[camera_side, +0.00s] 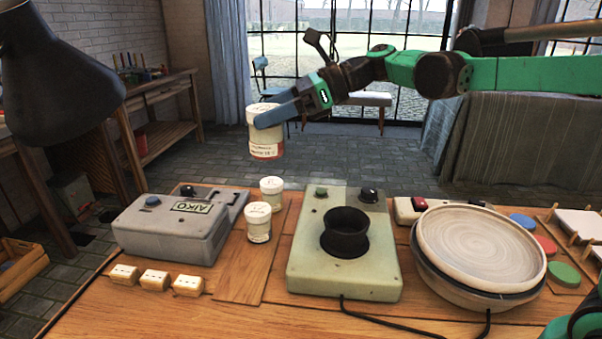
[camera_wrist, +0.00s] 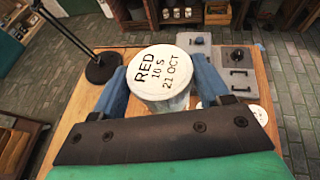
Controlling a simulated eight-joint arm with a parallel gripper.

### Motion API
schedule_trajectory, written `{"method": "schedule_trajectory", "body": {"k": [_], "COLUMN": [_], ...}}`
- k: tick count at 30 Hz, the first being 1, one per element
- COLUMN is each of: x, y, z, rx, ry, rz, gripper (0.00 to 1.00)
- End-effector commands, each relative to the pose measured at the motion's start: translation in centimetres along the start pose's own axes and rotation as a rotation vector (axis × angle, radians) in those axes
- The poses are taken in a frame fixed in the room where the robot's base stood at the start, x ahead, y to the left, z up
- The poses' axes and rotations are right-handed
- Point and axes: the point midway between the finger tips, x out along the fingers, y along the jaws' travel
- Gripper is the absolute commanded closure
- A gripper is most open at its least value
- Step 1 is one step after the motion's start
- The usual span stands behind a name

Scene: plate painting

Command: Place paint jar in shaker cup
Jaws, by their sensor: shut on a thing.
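My gripper (camera_side: 283,113) is shut on a white-lidded paint jar (camera_side: 265,140) with a red band on its label. It holds the jar in the air above the back of the table, behind and left of the shaker. In the wrist view the jar's lid (camera_wrist: 162,72) reads "RED 10 S 21 OCT" and sits between the blue fingers. The black shaker cup (camera_side: 346,232) stands on the pale green shaker machine (camera_side: 343,275). The cup looks empty from the side, though its bottom is hidden. The jar is apart from the cup, higher up.
Two other paint jars (camera_side: 258,222) (camera_side: 272,190) stand left of the shaker. A grey AIKO box (camera_side: 178,228) and several small labelled blocks (camera_side: 155,280) are farther left. A plate on a wheel (camera_side: 480,247) and coloured discs (camera_side: 563,275) are at right. A black lamp (camera_side: 55,80) hangs top left.

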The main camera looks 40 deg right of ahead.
Motion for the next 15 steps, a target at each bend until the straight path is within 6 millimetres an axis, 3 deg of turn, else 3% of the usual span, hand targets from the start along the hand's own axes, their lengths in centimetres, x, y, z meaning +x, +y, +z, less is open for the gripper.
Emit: {"method": "schedule_trajectory", "body": {"k": [1, 6, 11, 15], "x": [-2.6, -9.2, -12.6, -13.2], "y": [-0.4, -0.3, 0.4, 0.6], "z": [-0.1, -0.8, -1.3, -2.2], "rx": [0.020, 0.068, 0.097, 0.104], "ry": [0.000, 0.000, -0.001, -0.001], "rz": [-0.045, -0.166, -0.235, -0.256], "gripper": [0.98, 0.98, 0.98, 0.98]}}
